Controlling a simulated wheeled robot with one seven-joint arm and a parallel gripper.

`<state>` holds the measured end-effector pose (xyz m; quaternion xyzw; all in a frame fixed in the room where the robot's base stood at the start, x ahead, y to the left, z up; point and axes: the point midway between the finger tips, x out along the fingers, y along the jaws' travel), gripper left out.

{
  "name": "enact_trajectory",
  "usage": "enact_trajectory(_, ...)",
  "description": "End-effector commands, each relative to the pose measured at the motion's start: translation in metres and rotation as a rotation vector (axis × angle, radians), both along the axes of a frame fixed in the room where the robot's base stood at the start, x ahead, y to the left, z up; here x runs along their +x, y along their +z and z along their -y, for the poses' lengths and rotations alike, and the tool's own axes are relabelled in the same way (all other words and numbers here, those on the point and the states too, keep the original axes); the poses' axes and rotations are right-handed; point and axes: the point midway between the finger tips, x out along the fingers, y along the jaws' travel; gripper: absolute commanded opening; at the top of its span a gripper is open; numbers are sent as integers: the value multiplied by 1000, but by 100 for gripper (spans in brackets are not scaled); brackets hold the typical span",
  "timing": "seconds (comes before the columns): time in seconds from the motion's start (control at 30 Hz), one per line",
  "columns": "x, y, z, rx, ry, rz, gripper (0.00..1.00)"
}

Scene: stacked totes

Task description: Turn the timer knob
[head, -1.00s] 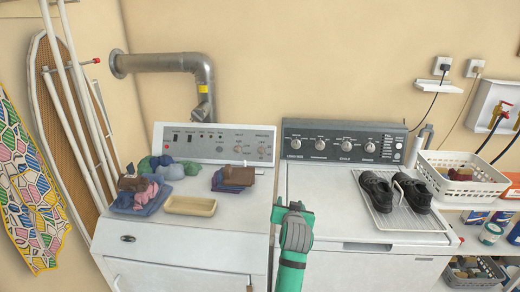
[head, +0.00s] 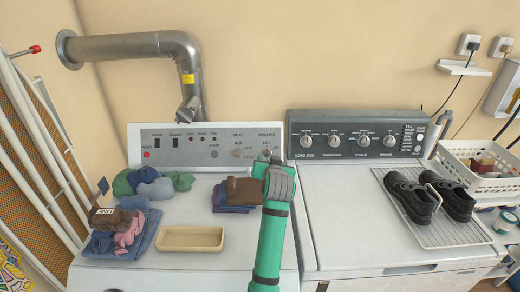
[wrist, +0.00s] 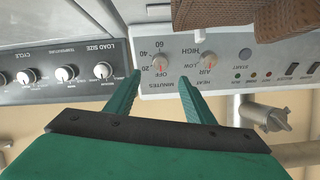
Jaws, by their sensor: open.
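The timer knob (wrist: 160,64) is a round silver knob with a red mark, beside the MINUTES scale on the white dryer's control panel (head: 205,142). In the wrist view the panel is upside down, and the knob shows in the gap between the fingertips, with no clear contact. My gripper (wrist: 160,79) is open, one green finger to each side of the knob and a little short of it. In the head view my gripper (head: 271,162) is in front of the panel's right end and partly hides the knob. The HEAT knob (wrist: 208,62) is beside it.
Folded clothes (head: 238,193) lie on the dryer top close to my gripper, beside a tan tray (head: 190,239). The grey panel of the washer (head: 355,136) adjoins on the right. Black shoes (head: 410,197) stand on a rack on the washer.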

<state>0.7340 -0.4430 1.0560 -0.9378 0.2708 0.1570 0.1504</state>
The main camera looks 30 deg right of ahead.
Motion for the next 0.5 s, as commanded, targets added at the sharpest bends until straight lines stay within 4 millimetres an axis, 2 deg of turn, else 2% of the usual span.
enact_trajectory(0.17, 10, -5, 8, 1, -1, -1, 49)
enact_trajectory(0.5, 55, -25, 33, 2, -1, -2, 49)
